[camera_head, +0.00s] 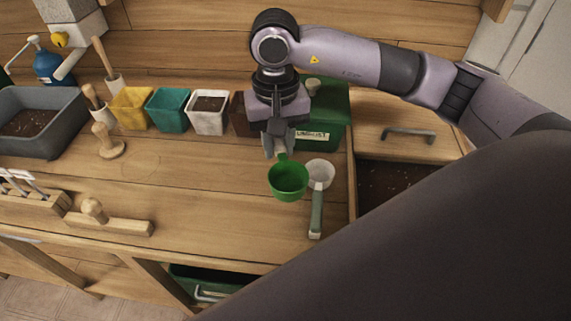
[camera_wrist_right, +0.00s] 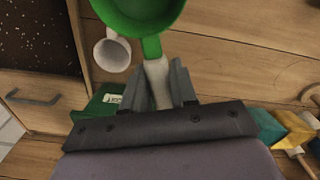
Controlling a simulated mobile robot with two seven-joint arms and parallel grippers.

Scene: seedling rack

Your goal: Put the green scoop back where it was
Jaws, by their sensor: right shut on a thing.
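The green scoop (camera_head: 288,181) is a round green cup; in the right wrist view its cup (camera_wrist_right: 140,12) is at the top, cut off by the edge. My right gripper (camera_head: 278,146) points down and is shut on its short handle, whose pale part (camera_wrist_right: 158,82) shows between the fingers (camera_wrist_right: 161,75). The cup appears to be held above the bench; the height is hard to tell. A white scoop (camera_head: 320,172) with a grey-green handle lies on the bench just right of it. My left gripper is not in view.
Behind stand a dark green lidded box (camera_head: 335,115), a white pot (camera_head: 208,113), a teal pot (camera_head: 167,109) and a yellow pot (camera_head: 132,110). A soil bin (camera_head: 352,205) is sunk at the right.

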